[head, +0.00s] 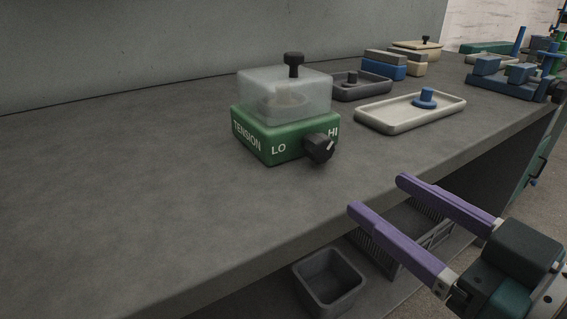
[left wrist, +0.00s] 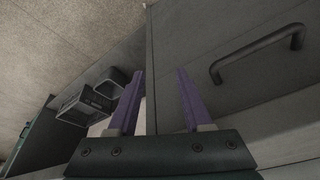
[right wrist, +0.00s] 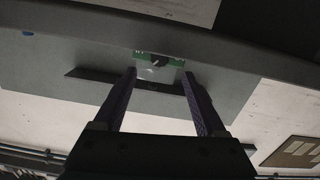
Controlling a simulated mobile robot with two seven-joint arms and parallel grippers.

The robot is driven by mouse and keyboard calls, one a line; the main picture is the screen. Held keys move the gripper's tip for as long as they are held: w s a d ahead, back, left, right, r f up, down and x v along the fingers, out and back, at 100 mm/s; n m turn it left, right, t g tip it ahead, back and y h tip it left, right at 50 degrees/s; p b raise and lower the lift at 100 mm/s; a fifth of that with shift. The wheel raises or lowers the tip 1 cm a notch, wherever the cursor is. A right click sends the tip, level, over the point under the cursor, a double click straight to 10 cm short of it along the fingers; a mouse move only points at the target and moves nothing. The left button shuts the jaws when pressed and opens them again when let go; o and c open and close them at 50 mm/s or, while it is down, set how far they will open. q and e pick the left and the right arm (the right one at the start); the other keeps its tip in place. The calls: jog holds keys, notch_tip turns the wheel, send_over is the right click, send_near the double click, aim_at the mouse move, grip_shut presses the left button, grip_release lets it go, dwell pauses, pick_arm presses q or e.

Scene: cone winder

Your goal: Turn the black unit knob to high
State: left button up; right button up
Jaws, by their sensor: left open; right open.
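A green tension unit (head: 268,147) stands on the grey bench, marked TENSION on one face and LO and HI on the front. A black knob (head: 319,148) sits on its front face below HI; its pale pointer line slants up and right, toward HI. The knob also shows small in the right wrist view (right wrist: 160,60). My right gripper (head: 378,193) is open and empty, in front of the bench edge, right of and nearer than the knob, not touching it. My left gripper shows only in its own wrist view (left wrist: 160,74), open and empty near a grey drawer front.
A clear cover (head: 265,97) with a black top handle (head: 293,65) sits on the unit. A cream tray (head: 440,112) with a blue piece and a dark tray (head: 372,90) stand right. A grey bin (head: 328,284) is below. Bench left of the unit is clear.

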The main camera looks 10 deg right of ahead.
aim_at(326, 154)
jog(key=b+x, duration=0.1)
jog(key=x, duration=0.9)
jog(key=shift+r+b, duration=0.2)
jog(key=shift+b, duration=0.15)
grip_shut()
